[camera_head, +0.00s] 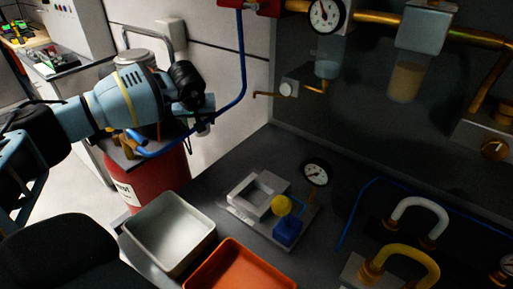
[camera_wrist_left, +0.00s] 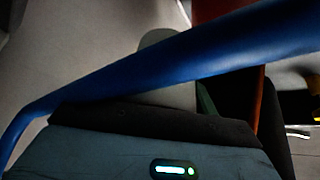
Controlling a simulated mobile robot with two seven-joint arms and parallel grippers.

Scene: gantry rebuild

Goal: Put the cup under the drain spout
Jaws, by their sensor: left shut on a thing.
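My left arm comes in from the left in the head view, and its gripper (camera_head: 203,116) is by the pale wall, above the red tank. It is shut on a small grey thing that looks like the cup; its outline is mostly hidden. A rounded grey shape (camera_wrist_left: 165,92) that may be the cup shows behind a blue hose in the left wrist view. Nothing stands directly under the spout. My right gripper is not in view.
The blue hose (camera_head: 240,55) hangs down and curves close by my left gripper. A red tank (camera_head: 165,178) stands below it. A grey tray (camera_head: 170,232), an orange tray (camera_head: 240,268) and a small fixture with a gauge (camera_head: 316,172) are on the dark bench.

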